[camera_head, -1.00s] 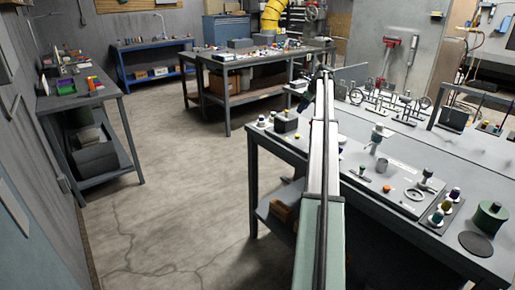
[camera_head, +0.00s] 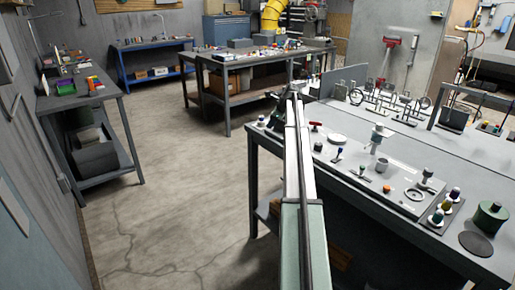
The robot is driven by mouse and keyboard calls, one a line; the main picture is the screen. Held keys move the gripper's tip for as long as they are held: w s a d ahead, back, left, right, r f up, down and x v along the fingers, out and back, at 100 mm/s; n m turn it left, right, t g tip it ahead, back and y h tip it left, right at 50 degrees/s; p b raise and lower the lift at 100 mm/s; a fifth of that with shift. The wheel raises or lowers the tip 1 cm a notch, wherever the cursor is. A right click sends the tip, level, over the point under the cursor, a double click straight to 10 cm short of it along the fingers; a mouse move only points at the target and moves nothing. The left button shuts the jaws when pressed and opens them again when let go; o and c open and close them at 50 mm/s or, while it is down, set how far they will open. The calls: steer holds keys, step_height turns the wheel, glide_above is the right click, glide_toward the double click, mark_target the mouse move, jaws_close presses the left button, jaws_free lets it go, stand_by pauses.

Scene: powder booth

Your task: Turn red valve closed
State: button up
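A small red handle (camera_head: 316,125), which looks like the red valve, stands on the near right workbench (camera_head: 262,137), just right of my arm. It is too small to tell how far it is turned. My arm runs from the bottom centre up to the bench's far left part, ending near the back edge. I cannot make out any gripper fingers; they are hidden or out of sight behind the arm's end. No contact between my arm and the red handle is visible.
Metal stands with wheels (camera_head: 385,98) fill the back. Open floor (camera_head: 190,180) lies left of the bench.

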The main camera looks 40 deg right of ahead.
steer(key=a+f+n+g, duration=0.1)
steer(key=a+f+n, duration=0.1)
steer(key=a+f, duration=0.6)
step_height(320, 180, down, 3)
steer(key=shift+w+a+f+n+y, duration=0.1)
steer(key=shift+w+a+n+y, duration=0.2)
steer(key=shift+n+y, duration=0.1)
